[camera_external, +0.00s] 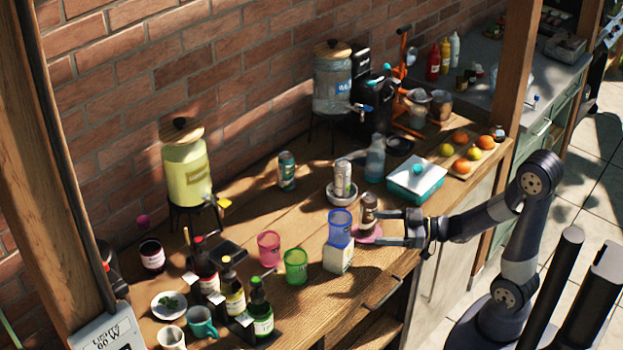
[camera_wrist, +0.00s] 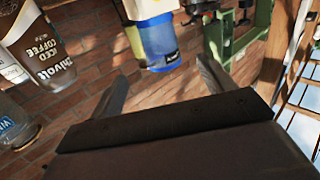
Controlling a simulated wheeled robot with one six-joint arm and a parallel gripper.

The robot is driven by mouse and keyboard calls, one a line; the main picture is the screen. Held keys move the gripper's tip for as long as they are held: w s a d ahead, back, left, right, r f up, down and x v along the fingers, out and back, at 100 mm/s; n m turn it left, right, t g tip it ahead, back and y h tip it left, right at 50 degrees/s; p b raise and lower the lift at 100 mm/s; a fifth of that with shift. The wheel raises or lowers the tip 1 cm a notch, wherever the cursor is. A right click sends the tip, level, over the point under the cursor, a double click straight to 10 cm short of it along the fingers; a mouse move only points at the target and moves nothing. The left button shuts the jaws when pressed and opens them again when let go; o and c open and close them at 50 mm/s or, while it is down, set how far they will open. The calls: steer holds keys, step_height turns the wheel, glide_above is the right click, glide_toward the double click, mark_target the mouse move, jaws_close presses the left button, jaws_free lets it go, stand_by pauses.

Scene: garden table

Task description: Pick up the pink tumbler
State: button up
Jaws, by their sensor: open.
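The pink tumbler (camera_external: 269,247) stands upright on the wooden table in the external view, left of the green tumbler (camera_external: 296,266). I cannot make it out in the wrist view. My gripper (camera_external: 379,229) is open and empty, low over the table's right part and well to the right of the pink tumbler.
The blue tumbler and a white block (camera_external: 338,258) stand between my gripper and the pink tumbler. Several bottles (camera_external: 234,290) stand front left. A dark tray (camera_external: 231,251) lies left of the pink tumbler. A teal-and-white box (camera_external: 414,180) stands behind my gripper.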

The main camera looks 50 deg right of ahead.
steer(key=shift+o, duration=0.6)
